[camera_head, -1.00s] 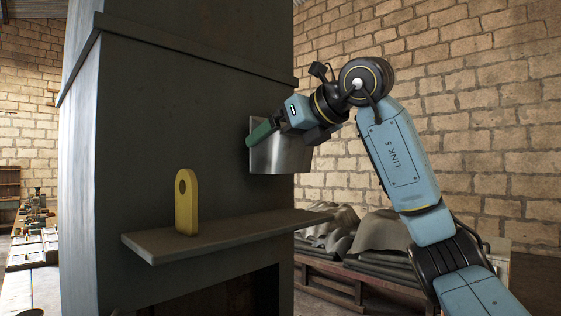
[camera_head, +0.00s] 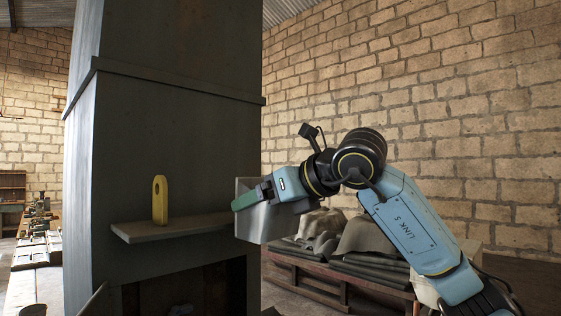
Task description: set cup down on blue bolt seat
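My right gripper (camera_head: 262,193) is right of the dark column, held up in the air. It appears shut on a green bar-like handle (camera_head: 245,201). A shiny grey metal box-like vessel (camera_head: 263,224) hangs just under the handle and seems joined to it; it may be the cup. The gripper partly covers its top, and its inside is hidden. A blue bolt seat cannot be made out. My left gripper is not in view.
A dark column (camera_head: 165,150) carries a narrow shelf (camera_head: 190,228) with a yellow upright block (camera_head: 160,200) on it. A low opening lies below. A wooden bench (camera_head: 325,285) with draped cloths stands behind my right arm. A cluttered table (camera_head: 38,245) is far left.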

